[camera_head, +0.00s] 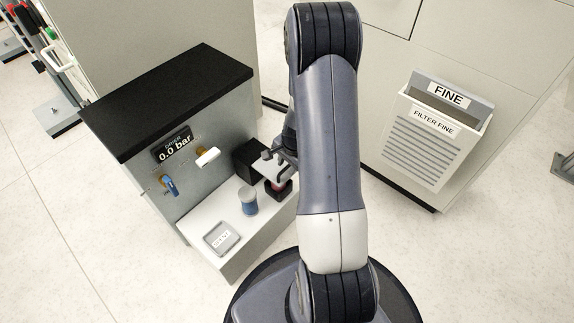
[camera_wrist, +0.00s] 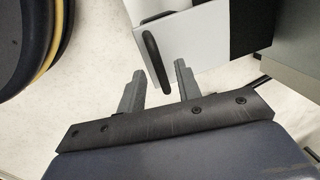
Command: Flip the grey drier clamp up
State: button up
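My gripper (camera_wrist: 158,78) is open in the wrist view, its two grey fingers apart with nothing between them that I can see held. A dark rounded bar (camera_wrist: 153,60), likely the drier clamp, stands at the edge of a white surface, just ahead of the gap between the fingertips. I cannot tell whether a finger touches it. In the head view my gripper (camera_head: 274,156) is beside a black box (camera_head: 249,158) at the right end of the bench. A small dark part with red (camera_head: 279,188) sits just below it. The clamp cannot be made out clearly there.
The white bench shelf (camera_head: 205,212) holds a blue-grey cylinder (camera_head: 249,201) and a labelled grey tray (camera_head: 222,239). A FILTER FINE bin (camera_head: 430,145) stands at right.

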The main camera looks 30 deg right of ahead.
jog(key=shift+c, duration=0.2)
grip_shut()
dwell(0.4)
